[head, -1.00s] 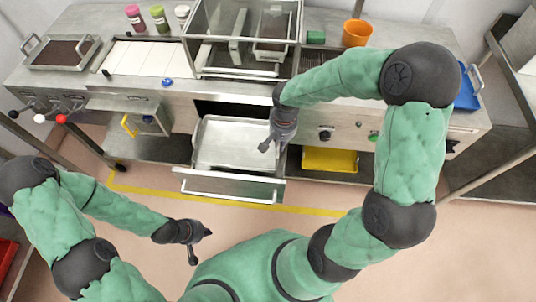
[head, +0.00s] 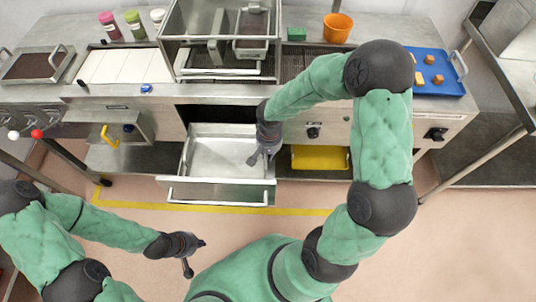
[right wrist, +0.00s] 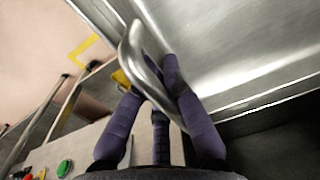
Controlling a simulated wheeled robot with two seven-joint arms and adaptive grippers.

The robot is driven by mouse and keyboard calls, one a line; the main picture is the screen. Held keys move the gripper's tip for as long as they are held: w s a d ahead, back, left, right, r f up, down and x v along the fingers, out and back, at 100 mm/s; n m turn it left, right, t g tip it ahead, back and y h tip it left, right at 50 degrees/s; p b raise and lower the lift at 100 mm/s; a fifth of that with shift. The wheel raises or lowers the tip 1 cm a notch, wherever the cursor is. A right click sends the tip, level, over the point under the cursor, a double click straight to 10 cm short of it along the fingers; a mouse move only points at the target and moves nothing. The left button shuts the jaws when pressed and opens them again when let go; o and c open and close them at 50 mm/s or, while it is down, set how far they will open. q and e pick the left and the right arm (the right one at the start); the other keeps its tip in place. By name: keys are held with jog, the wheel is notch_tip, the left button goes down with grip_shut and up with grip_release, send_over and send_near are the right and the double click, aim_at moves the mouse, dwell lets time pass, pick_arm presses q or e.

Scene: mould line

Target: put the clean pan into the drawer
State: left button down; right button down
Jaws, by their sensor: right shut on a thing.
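The clean pan (head: 215,155) is a shallow shiny metal tray. In the head view it lies level within the open drawer (head: 222,190), behind the drawer's front. My right gripper (head: 265,157) is at the pan's right side. In the right wrist view, the right gripper's dark fingers (right wrist: 158,105) are shut around a metal loop handle (right wrist: 138,55) beside the pan's bright surface (right wrist: 230,50). I cannot tell whether the pan touches the drawer floor. My left gripper (head: 196,257) hangs over the floor, away from the drawer, seemingly empty; its jaws are too small to judge.
The counter above holds a glass-sided fryer (head: 215,40), a brown-filled pan (head: 40,65), an orange cup (head: 338,28) and a blue tray (head: 435,75). A yellow bin (head: 318,158) stands right of the drawer. The floor in front is clear.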

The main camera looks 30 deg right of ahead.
jog(key=c, duration=1.4)
grip_release()
jog(key=shift+o, duration=0.2)
jog(key=shift+r+p, duration=0.25)
jog(key=shift+p, duration=0.05)
notch_tip(320, 180, up, 12)
jog(key=p, duration=0.4)
jog(key=shift+f+p, duration=0.2)
jog(key=shift+p, duration=0.1)
jog(key=shift+s+d, duration=0.1)
jog(key=shift+d, duration=0.05)
